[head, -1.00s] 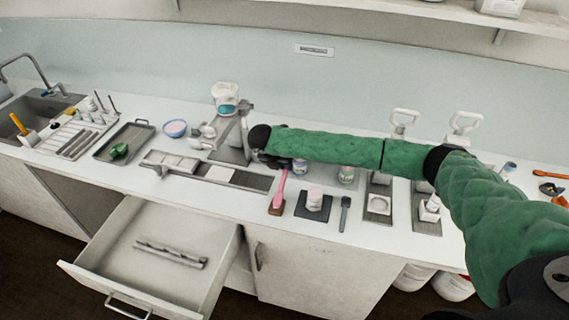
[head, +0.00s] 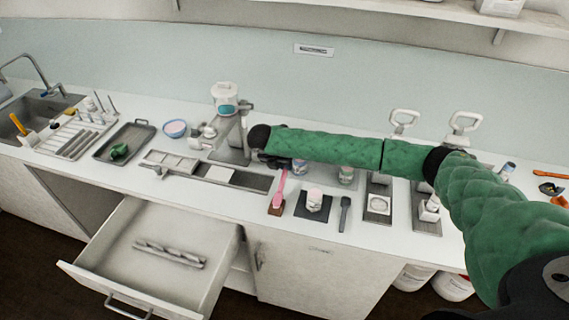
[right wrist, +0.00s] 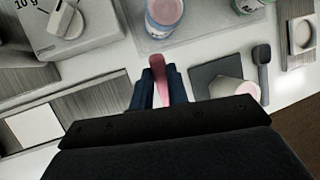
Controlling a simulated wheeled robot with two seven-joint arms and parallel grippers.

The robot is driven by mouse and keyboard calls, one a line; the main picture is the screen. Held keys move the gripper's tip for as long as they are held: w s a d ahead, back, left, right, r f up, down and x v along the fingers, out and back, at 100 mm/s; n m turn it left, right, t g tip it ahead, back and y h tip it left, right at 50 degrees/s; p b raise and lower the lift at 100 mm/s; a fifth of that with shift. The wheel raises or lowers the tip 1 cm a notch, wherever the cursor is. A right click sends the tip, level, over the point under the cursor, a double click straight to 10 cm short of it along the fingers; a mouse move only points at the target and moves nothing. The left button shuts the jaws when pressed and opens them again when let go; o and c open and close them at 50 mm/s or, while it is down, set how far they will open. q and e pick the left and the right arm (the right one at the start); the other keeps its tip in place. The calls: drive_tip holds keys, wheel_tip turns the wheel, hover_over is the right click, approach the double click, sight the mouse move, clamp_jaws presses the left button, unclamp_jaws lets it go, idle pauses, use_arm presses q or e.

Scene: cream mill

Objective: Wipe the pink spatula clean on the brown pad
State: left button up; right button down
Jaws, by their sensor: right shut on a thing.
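The pink spatula (head: 280,188) slants down from my right gripper (head: 276,163) in the head view, its lower end at the brown pad (head: 277,211) on the counter. I cannot tell whether it presses on the pad or is just above it. In the right wrist view the spatula's pink handle (right wrist: 158,68) stands between the two dark fingers of my right gripper (right wrist: 161,92), which are shut on it. The spatula's lower end and the brown pad are hidden there behind the gripper body. My left gripper is not in view.
Right of the pad are a dark square mat (head: 314,213) bearing a small white-and-pink cup (head: 314,200) and a dark spatula (head: 344,213). Jars (head: 346,175) stand behind. A grey tray strip (head: 250,180) lies to the left. An open drawer (head: 165,225) juts out below the counter.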

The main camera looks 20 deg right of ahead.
drive_tip(key=shift+r, duration=0.1)
idle(0.3)
drive_tip(key=shift+r, duration=2.9)
